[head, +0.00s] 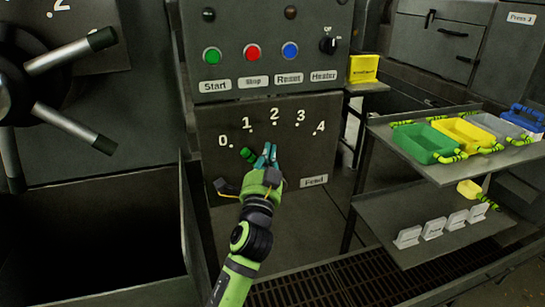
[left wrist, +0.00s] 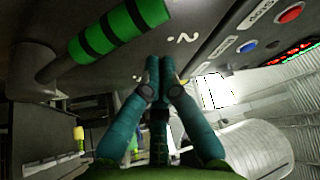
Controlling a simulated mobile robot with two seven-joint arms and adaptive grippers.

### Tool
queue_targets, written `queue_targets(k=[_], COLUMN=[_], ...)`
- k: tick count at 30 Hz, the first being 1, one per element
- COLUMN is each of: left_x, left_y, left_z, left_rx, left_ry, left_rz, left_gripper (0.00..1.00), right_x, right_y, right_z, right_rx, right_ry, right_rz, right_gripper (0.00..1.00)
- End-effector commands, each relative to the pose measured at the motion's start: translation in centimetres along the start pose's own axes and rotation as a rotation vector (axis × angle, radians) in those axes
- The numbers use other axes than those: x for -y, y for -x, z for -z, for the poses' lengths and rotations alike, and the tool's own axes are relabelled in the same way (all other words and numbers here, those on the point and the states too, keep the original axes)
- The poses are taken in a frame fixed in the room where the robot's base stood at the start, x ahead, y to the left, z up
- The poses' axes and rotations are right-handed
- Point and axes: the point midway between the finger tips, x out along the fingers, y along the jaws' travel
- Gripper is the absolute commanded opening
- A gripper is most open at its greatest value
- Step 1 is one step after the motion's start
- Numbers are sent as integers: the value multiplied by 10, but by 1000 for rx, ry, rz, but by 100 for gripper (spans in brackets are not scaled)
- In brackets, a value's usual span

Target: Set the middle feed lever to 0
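The middle feed lever has a green grip with black bands (head: 248,155). It shows on the grey feed panel (head: 300,155), below the 1 and to the right of the 0 on the 0–4 scale. Its base is hidden behind my left gripper in the head view. My left gripper (head: 270,150) is just right of the grip, its fingers up against the panel area. In the left wrist view the fingertips (left wrist: 158,62) are together with nothing seen between them, and the lever grip (left wrist: 118,28) lies beside them, apart. My right gripper is not in view.
Start, stop and reset buttons (head: 252,52) and a heater knob (head: 328,45) sit above the feed panel. A big handled wheel (head: 20,85) stands at the left. A shelf (head: 440,172) with green, yellow and grey bins is at the right.

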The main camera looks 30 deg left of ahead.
Motion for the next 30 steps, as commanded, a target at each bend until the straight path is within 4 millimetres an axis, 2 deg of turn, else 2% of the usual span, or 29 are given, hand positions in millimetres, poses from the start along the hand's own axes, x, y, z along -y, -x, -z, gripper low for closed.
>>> queue_targets(k=[6,19,23,30], left_x=[0,0,-2,-2], left_y=[7,9,11,19], left_z=[-18,-22,-26,-39], left_rx=[-3,-3,-3,-3], left_ry=[1,3,28,128], left_rz=[1,3,18,77], left_gripper=[0,0,0,0], right_x=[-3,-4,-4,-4], right_y=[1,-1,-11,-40], right_z=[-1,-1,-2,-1], right_rx=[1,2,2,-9], right_ry=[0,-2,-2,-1], right_rz=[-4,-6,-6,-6], right_gripper=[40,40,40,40])
